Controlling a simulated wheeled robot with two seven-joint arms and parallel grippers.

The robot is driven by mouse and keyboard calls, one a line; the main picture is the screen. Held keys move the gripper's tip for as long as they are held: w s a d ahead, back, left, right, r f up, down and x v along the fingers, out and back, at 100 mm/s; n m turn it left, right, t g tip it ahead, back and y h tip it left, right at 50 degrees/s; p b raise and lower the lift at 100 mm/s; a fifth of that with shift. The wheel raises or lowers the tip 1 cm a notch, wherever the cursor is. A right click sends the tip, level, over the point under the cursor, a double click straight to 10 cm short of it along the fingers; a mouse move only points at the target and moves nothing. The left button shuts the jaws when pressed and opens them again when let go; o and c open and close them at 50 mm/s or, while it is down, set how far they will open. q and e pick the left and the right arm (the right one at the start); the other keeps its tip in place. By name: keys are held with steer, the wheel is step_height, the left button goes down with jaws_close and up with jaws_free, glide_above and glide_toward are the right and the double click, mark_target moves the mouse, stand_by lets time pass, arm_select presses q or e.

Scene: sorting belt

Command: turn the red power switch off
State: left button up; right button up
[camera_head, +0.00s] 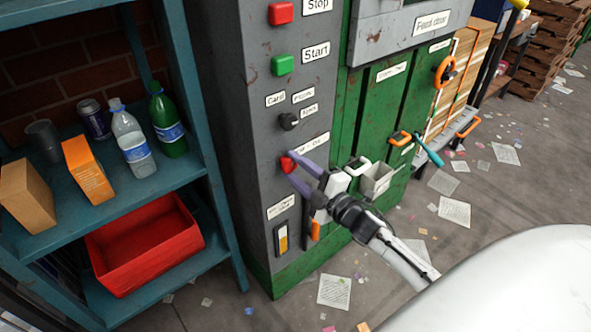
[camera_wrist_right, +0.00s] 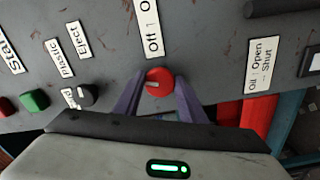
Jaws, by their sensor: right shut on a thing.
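The red power switch (camera_head: 286,163) is a round red knob on the grey front panel of the machine, below the small knob and its labels. In the right wrist view the knob (camera_wrist_right: 160,79) sits under an "Off : O..." label (camera_wrist_right: 152,30), whose end is cut off; a pale mark shows on its face. My right gripper (camera_head: 288,168) reaches the panel with its purple fingers on either side of the knob, shut on it. My left gripper is not in view.
A red Stop button (camera_head: 281,13), a green Start button (camera_head: 283,64) and a small dark knob (camera_head: 289,120) are above on the panel. A yellow slider (camera_head: 282,239) is below. A blue shelf (camera_head: 157,187) with bottles and a red bin (camera_head: 140,262) stands left. Papers litter the floor.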

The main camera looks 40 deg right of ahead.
steer(key=shift+n+b, duration=0.35)
steer(key=shift+n, duration=1.55)
steer(key=o, duration=1)
steer(key=shift+s, duration=0.1)
steer(key=s, duration=1)
steer(key=shift+d, duration=0.4)
